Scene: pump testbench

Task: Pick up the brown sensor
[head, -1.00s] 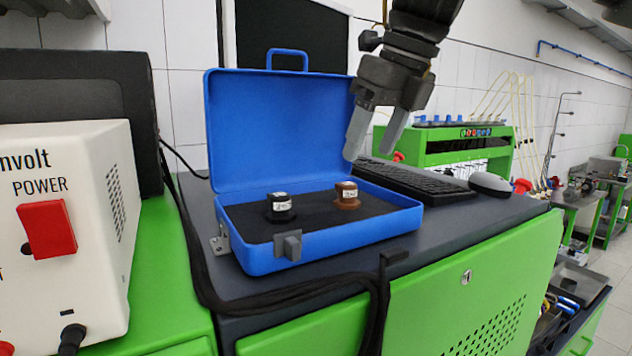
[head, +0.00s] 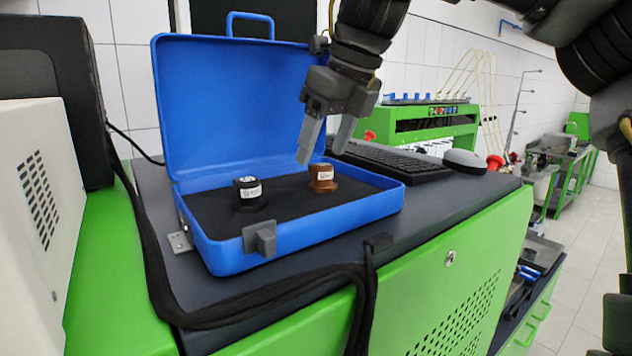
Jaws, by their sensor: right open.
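The brown sensor (head: 322,179) stands upright on the black foam in the right part of the open blue case (head: 225,257). It is a short cylinder with a white label on its side and a wider base. A black sensor (head: 249,193) of similar shape stands to its left in the same case. My right gripper (head: 319,158) is open and empty, pointing down just above the brown sensor. A small gap seems to remain between its fingertips and the sensor's top. My left gripper is not in view.
The case's raised lid (head: 235,105) stands behind the sensors. A keyboard (head: 395,170) and mouse (head: 465,161) lie right of the case. A black cable (head: 260,305) runs along the front of the grey top. A white power box (head: 30,220) stands at left.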

